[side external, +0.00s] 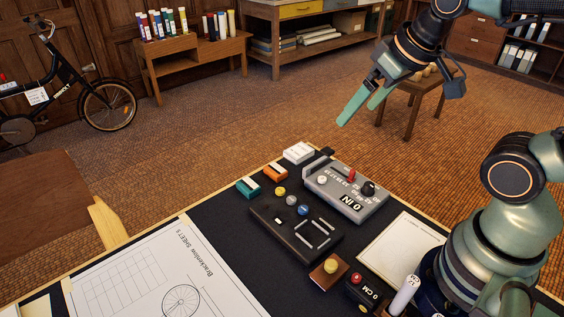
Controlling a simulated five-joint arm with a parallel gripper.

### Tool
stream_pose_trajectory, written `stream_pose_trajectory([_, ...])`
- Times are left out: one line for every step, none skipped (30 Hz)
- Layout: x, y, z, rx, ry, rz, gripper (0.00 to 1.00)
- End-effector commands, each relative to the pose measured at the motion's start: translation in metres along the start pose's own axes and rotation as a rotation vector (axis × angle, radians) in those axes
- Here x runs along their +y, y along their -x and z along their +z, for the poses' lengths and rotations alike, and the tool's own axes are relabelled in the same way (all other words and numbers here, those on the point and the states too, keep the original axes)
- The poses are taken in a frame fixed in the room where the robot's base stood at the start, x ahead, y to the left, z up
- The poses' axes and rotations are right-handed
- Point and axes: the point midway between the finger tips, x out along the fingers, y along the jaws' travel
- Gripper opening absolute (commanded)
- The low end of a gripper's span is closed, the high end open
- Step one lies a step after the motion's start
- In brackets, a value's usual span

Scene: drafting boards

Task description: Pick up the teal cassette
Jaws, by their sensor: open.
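The teal cassette (249,187) is a small block with a white label. It lies on the dark drafting board near its far left edge, in front of an orange cassette (275,172). My gripper (356,108) has two teal fingers, open and empty. In the picture it is above and to the right of the cassette, well clear of the board. Nothing hides the cassette.
A grey device (345,192) with knobs and a black panel (297,228) with buttons and slots stand right of the cassette. A white block (298,153) lies behind. A drawing sheet (165,275) covers the front left. A wooden stool (408,107) stands beyond.

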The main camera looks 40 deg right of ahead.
Motion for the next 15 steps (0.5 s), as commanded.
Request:
stream_pose_trajectory([-0.001, 0.000, -0.002, -0.004, -0.011, -0.001, 1.00])
stream_pose_trajectory([-0.002, 0.000, -0.004, -0.009, -0.023, -0.002, 1.00])
stream_pose_trajectory([-0.003, -0.001, -0.008, -0.018, -0.048, -0.004, 1.00])
stream_pose_trajectory([-0.004, -0.002, -0.011, -0.027, -0.072, -0.005, 1.00])
stream_pose_trajectory([-0.005, -0.003, -0.015, -0.038, -0.102, -0.006, 1.00])
stream_pose_trajectory([-0.008, -0.004, -0.022, -0.054, -0.147, -0.006, 1.00])
stream_pose_trajectory([-0.009, -0.006, -0.027, -0.067, -0.186, -0.006, 1.00])
stream_pose_trajectory([-0.012, -0.008, -0.033, -0.081, -0.227, -0.005, 1.00])
stream_pose_trajectory([-0.015, -0.011, -0.041, -0.099, -0.283, -0.003, 1.00])
stream_pose_trajectory([-0.017, -0.014, -0.047, -0.113, -0.327, 0.000, 1.00])
stream_pose_trajectory([-0.020, -0.017, -0.052, -0.127, -0.369, 0.003, 1.00])
stream_pose_trajectory([-0.023, -0.022, -0.059, -0.146, -0.426, 0.009, 1.00])
stream_pose_trajectory([-0.026, -0.026, -0.065, -0.158, -0.469, 0.014, 1.00])
stream_pose_trajectory([-0.029, -0.030, -0.070, -0.171, -0.511, 0.020, 1.00])
stream_pose_trajectory([-0.033, -0.036, -0.077, -0.189, -0.568, 0.029, 1.00])
